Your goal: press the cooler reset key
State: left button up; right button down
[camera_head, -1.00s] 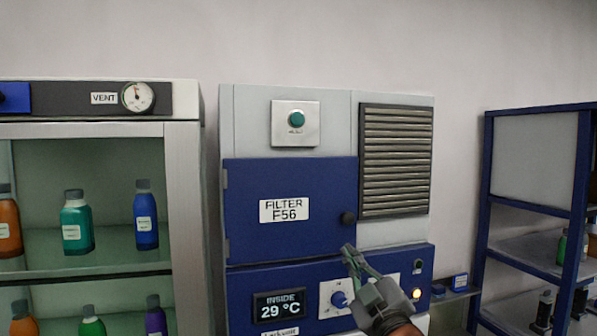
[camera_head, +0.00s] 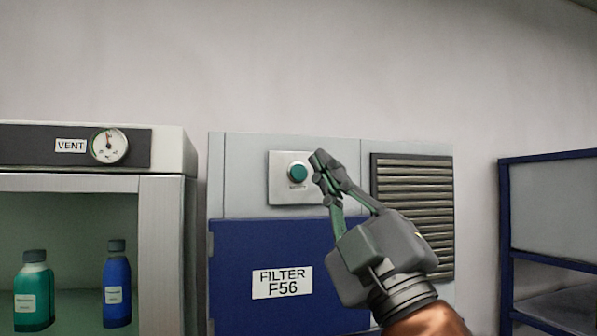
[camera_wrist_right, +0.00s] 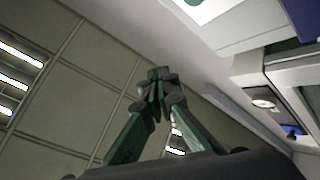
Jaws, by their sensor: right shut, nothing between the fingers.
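The reset key is a round green button (camera_head: 297,173) on a square pale metal plate (camera_head: 282,192), high on the grey cooler cabinet (camera_head: 235,165). A small label under the button is too small to read. My right gripper (camera_head: 318,158) is shut and empty. In the head view its fingertips show just right of the button, over the plate's right edge; whether they touch the panel I cannot tell. In the right wrist view the closed fingertips (camera_wrist_right: 158,75) point up, with ceiling behind them. My left gripper is not in view.
A blue door labelled FILTER F56 (camera_head: 240,285) is below the plate, and a louvred vent (camera_head: 430,165) is to its right. A glass-fronted cabinet (camera_head: 160,225) with bottles stands left. A blue-framed shelf (camera_head: 504,230) stands right.

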aim_at(306, 176)
jog(key=shift+w+a+f+p, duration=0.1)
jog(key=shift+w+a+p, duration=0.35)
jog(key=shift+w, duration=1.2)
jog(key=shift+w+a+f+p, duration=0.1)
jog(key=shift+w+a+p, duration=0.3)
jog(key=shift+w, duration=1.25)
jog(key=shift+w+a+p, duration=0.3)
jog(key=shift+w+a, duration=0.25)
jog(key=shift+w, duration=1.2)
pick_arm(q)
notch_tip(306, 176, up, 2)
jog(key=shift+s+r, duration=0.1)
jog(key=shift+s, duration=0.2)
